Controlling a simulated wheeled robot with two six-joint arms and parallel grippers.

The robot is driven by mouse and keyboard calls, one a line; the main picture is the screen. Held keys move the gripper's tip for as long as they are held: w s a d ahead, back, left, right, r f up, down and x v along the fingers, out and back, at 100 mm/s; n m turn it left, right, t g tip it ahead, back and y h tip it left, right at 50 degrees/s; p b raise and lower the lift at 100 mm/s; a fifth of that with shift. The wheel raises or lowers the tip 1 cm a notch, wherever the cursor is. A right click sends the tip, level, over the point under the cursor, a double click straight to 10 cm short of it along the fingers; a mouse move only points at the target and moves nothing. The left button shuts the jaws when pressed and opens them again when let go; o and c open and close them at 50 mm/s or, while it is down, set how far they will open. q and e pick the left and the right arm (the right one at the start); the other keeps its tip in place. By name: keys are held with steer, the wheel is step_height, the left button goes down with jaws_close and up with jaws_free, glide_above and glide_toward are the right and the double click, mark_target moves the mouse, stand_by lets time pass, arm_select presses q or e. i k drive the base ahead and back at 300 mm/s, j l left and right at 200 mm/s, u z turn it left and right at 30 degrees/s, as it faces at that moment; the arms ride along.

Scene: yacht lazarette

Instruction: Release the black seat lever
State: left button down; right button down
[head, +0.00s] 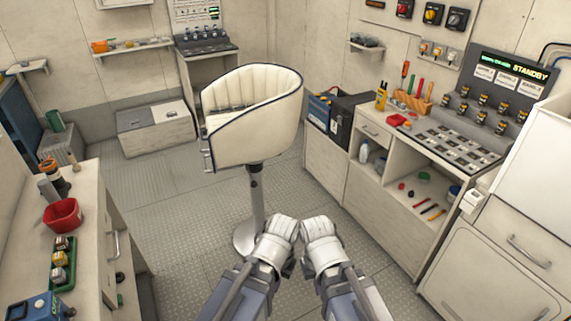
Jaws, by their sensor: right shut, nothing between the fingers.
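A cream bucket seat (255,125) stands on a metal pedestal (256,205) with a round base, in the middle of the floor. A small dark part (254,169) shows on the pedestal just under the seat; I cannot tell if it is the black seat lever. Thin dark pieces also show along the seat's left edge. My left gripper (283,226) is low in front of the pedestal, and its finger opening is not clear. My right gripper (318,227) is beside it, shut and empty. Neither visibly touches the seat.
A left counter (91,215) holds a red bowl (62,215). A right workbench (375,185) carries tools and a control panel (495,95). The metal floor around the seat is clear.

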mark_target(253, 184)
steer(key=i+l, duration=0.3)
steer(key=i, duration=0.2)
steer(key=i+l, duration=0.3)
steer(key=i, duration=0.15)
steer(key=l+z, duration=0.05)
